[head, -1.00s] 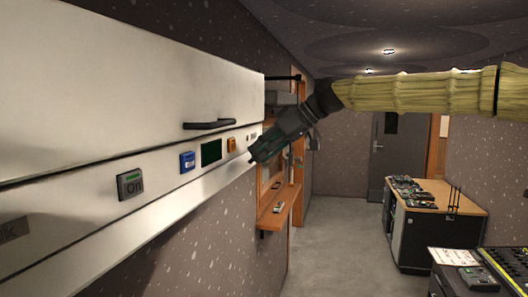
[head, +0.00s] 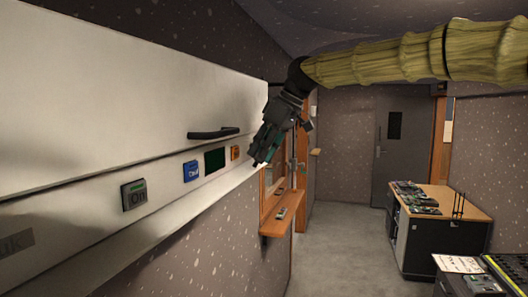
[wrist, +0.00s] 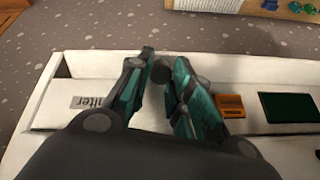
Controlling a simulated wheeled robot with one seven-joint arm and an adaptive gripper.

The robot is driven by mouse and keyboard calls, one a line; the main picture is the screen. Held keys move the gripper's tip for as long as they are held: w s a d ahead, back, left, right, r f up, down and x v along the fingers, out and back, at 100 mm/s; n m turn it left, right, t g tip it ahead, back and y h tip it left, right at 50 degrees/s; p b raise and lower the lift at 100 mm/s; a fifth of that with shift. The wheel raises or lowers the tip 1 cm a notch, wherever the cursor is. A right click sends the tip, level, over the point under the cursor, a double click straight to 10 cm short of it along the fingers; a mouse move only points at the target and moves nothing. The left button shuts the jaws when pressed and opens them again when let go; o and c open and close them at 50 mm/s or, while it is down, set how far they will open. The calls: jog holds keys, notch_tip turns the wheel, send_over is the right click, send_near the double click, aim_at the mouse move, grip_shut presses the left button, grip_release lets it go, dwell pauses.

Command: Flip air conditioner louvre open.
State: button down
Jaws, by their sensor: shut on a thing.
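The white air conditioner (head: 130,110) hangs on the wall at the left of the head view. Its louvre (head: 190,208) is the long pale strip along the lower edge. My gripper (head: 256,162) points downward at the far right end of the unit. In the wrist view, my gripper (wrist: 162,60) has its green-padded fingers close together around a small dark round piece (wrist: 160,71) at the unit's white edge. How that piece joins the louvre is hidden by the fingers.
The unit's front carries a dark handle (head: 213,132), an On button (head: 134,195), a blue button (head: 191,171), a green display (head: 215,160) and an orange button (head: 235,152). A wooden wall shelf (head: 282,225) sits below right. The floor (head: 340,250) beyond is clear.

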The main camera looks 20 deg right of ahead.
jog(key=shift+f, duration=0.15)
jog(key=c, duration=1.3)
grip_release()
jog(key=v, duration=1.2)
jog(key=shift+d, duration=0.1)
